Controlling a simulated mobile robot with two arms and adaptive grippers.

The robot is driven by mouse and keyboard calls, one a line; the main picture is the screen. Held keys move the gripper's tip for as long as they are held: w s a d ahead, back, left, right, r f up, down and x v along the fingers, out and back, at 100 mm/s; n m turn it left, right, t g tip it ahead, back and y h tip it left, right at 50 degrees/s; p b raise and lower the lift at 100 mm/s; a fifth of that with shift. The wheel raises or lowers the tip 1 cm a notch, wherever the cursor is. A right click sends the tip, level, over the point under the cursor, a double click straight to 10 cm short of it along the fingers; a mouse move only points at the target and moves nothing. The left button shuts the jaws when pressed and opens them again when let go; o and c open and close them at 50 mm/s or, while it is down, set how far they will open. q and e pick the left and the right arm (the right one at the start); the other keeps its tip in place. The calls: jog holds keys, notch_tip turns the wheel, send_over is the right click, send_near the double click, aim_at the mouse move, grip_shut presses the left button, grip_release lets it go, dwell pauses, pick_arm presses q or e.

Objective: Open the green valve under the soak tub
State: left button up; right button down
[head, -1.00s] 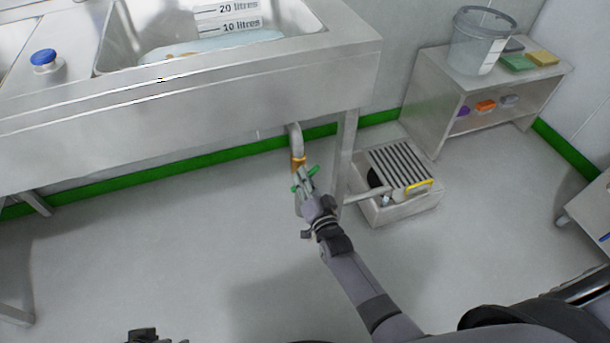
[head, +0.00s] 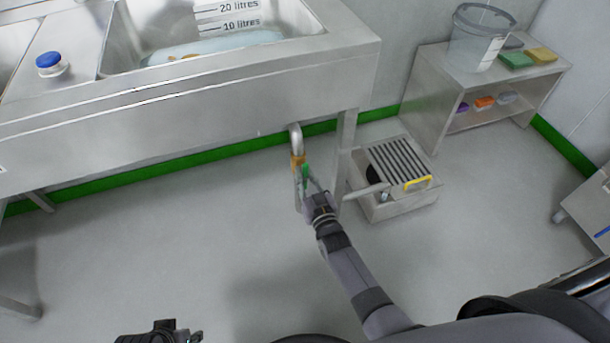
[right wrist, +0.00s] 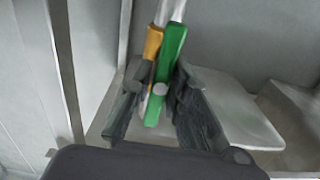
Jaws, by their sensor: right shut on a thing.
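The steel soak tub (head: 250,75) stands at the upper left with pale blue water in it. A bent drain pipe (head: 296,140) comes down under its right end to a brass-coloured valve body (head: 297,162). The green valve handle (head: 306,173) lies roughly along the pipe. My right gripper (head: 308,187) is at the handle. In the right wrist view, its dark fingers (right wrist: 160,105) are shut on the green handle (right wrist: 166,75), beside the brass body (right wrist: 152,42). My left gripper (head: 185,335) shows partly at the bottom edge; its fingers are not clear.
A floor box with a slatted grate (head: 400,160) and yellow handle stands right of the tub leg (head: 346,135). A steel shelf (head: 430,85) carries a clear bucket (head: 478,40) and sponges. The floor (head: 180,240) left of my right arm is clear.

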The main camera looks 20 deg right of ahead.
dwell(0.3)
jog(key=shift+a, duration=0.1)
jog(key=c, duration=1.5)
grip_release()
jog(key=shift+s, duration=0.1)
jog(key=s, duration=1.2)
jog(key=shift+d, duration=0.25)
jog(key=shift+w, duration=0.1)
